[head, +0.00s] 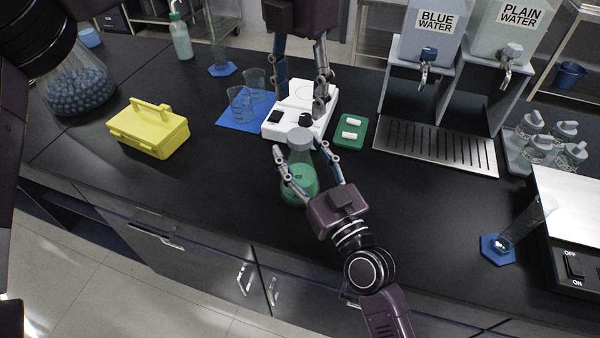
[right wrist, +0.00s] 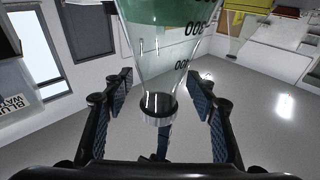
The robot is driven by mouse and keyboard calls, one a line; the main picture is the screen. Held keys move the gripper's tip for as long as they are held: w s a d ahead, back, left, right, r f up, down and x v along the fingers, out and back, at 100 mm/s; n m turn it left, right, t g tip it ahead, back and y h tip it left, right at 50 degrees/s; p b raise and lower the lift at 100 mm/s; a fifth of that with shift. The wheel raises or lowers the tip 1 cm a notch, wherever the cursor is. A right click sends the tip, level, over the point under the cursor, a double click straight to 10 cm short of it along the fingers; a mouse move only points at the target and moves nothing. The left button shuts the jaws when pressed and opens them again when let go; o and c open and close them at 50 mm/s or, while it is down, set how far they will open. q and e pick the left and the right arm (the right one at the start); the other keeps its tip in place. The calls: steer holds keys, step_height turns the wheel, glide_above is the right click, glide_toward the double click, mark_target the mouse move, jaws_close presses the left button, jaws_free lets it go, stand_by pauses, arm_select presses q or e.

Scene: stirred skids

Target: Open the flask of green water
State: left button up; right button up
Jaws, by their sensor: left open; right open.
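The flask of green water (head: 299,184) is clear glass with a grey cap (head: 300,138) on its neck. It appears to stand upright on the black counter, in front of the white stirrer plate (head: 290,132). My right gripper (head: 301,151) is open, with one finger on either side of the flask's upper part. In the right wrist view, the flask (right wrist: 162,55) and its cap (right wrist: 158,108) sit between the spread fingers, with gaps on both sides. My left gripper (head: 301,96) is open and empty, pointing down above the stirrer plate, behind the flask.
A green tray (head: 349,142) with two white stir bars lies right of the stirrer plate. Beakers stand on a blue mat (head: 228,116) to its left. A yellow box (head: 150,140) is further left. Water dispensers (head: 432,35) stand behind a drip tray (head: 435,145). Counter right of the flask is clear.

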jaws_close()
stand_by(0.4)
